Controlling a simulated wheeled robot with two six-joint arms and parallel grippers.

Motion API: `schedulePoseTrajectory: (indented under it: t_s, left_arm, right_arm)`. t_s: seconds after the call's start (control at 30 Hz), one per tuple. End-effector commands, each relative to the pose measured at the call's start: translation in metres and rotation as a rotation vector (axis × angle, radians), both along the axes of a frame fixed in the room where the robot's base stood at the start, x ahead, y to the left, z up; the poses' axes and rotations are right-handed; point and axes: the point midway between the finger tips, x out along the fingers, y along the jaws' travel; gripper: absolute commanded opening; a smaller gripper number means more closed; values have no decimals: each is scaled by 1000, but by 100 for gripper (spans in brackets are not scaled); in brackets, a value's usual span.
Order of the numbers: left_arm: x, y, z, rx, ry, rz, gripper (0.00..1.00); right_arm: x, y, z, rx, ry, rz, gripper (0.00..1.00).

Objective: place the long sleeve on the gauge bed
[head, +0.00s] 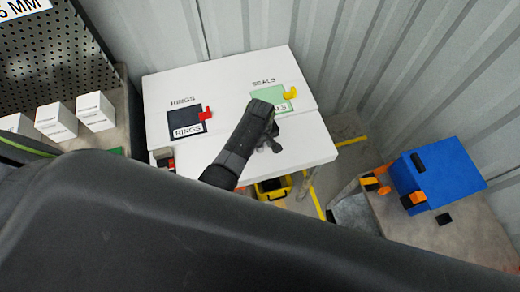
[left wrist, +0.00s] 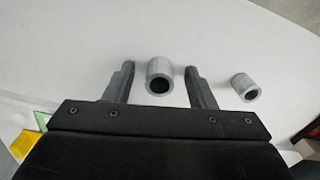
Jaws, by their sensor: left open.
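In the left wrist view a grey hollow sleeve (left wrist: 160,73) lies between the two spread fingers of my left gripper (left wrist: 158,70), with a gap on each side. A smaller-looking grey sleeve (left wrist: 244,86) lies to the right, outside the fingers. The one between the fingers looks larger and may be the long sleeve. In the head view my left gripper (head: 270,143) is over the white table, just below the green seals mat; the sleeves cannot be made out there. I cannot identify the gauge bed. My right gripper is not in view.
The white table (head: 305,158) holds a dark rings mat (head: 183,122) with a red piece and a green seals mat (head: 264,95) with a yellow piece. White boxes (head: 56,122) stand at left. A blue box (head: 440,175) with orange parts stands at right.

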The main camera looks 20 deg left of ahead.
Motion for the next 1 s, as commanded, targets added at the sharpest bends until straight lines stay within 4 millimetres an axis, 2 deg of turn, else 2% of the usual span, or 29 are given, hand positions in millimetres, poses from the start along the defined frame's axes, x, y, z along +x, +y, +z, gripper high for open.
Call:
schedulePoseTrajectory:
  t_s: [0.27, 0.6, 0.67, 1.0]
  left_arm:
    - [0, 0, -1, 0, 0, 0, 50]
    - [0, 0, -1, 0, 0, 0, 6]
    - [0, 0, -1, 0, 0, 0, 0]
    - [0, 0, 3, 0, 0, 0, 0]
  right_arm:
    - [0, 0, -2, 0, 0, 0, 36]
    - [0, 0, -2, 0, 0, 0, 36]
    - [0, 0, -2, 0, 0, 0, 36]
    - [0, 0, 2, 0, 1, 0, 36]
